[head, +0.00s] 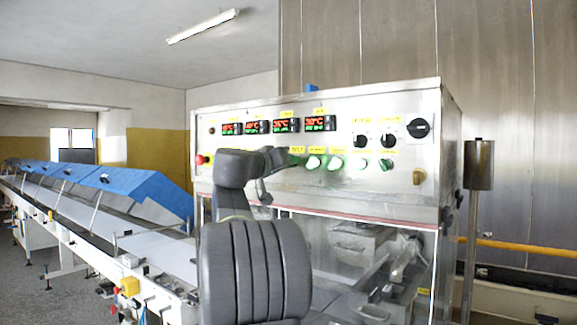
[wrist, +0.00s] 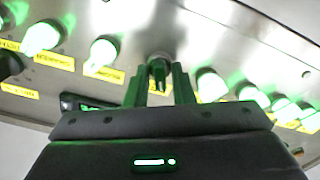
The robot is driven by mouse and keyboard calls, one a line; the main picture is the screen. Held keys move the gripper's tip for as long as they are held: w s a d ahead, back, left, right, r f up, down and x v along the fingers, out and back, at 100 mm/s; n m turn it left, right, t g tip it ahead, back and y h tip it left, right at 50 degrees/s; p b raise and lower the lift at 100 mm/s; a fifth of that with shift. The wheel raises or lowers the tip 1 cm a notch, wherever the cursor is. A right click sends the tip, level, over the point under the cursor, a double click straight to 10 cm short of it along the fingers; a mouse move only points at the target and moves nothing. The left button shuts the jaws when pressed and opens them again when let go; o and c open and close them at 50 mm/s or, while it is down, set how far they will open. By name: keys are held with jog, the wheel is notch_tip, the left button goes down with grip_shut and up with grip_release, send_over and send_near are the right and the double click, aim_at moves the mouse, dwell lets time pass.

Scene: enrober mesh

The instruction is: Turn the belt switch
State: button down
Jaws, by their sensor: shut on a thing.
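The control panel (head: 340,135) is the steel front of the machine, with a row of switches and lit buttons. In the wrist view a small dark switch knob (wrist: 158,66) on a round metal collar sits between the two fingertips of my gripper (wrist: 159,84). The fingers are shut on this knob, one on each side. In the head view my gripper (head: 275,160) is at the left part of the lower row, and my arm hides the knob. The knob's label is mostly covered and I cannot read it.
Lit green-white buttons (wrist: 104,49) flank the knob closely on both sides. Red displays (head: 287,125) are above my gripper, and black rotary knobs (head: 418,128) are at the right. A long conveyor (head: 90,220) with blue covers runs off left. A metal post (head: 478,165) stands right.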

jog(key=shift+n, duration=0.6)
jog(key=c, duration=1.5)
grip_release()
jog(key=b+v, duration=0.4)
jog(key=v, duration=0.9)
jog(key=shift+s+a, duration=0.25)
jog(key=shift+s, duration=0.1)
